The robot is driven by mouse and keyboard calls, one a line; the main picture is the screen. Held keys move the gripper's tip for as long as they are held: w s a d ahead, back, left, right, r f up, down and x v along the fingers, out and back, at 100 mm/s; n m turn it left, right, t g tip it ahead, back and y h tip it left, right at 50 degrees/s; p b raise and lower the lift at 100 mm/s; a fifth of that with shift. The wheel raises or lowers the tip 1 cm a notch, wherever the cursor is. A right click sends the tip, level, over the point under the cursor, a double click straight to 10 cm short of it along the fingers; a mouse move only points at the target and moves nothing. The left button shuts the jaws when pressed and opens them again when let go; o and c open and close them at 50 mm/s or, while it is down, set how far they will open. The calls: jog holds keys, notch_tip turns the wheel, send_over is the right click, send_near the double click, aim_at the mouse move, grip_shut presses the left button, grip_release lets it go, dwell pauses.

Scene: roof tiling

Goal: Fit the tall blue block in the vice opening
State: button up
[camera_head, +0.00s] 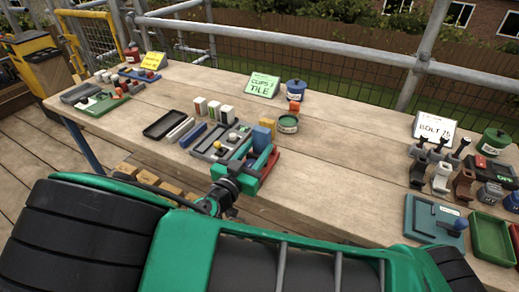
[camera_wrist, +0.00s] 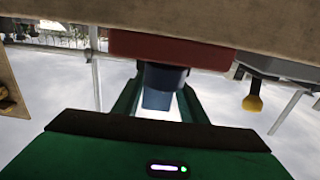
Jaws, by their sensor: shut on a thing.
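The tall blue block (camera_head: 262,138) stands roughly upright between the green fingers of my gripper (camera_head: 258,155). In the wrist view the blue block (camera_wrist: 157,97) sits between the two fingers (camera_wrist: 157,100); its far end meets or overlaps a dark blue part. A red body (camera_wrist: 170,48), apparently the vice, lies just beyond it against the table. In the head view a red part (camera_head: 270,168) shows beside my fingers at the front edge of the table. The vice opening is hidden by my gripper, so I cannot tell whether the block is in it.
A grey tray (camera_head: 206,151) with small parts lies left of my gripper. Small upright blocks (camera_head: 213,108) stand further back.

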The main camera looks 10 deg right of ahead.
jog(key=shift+f, duration=0.5)
dwell(1.0)
jog(key=o, duration=1.2)
jog(key=shift+r, duration=3.5)
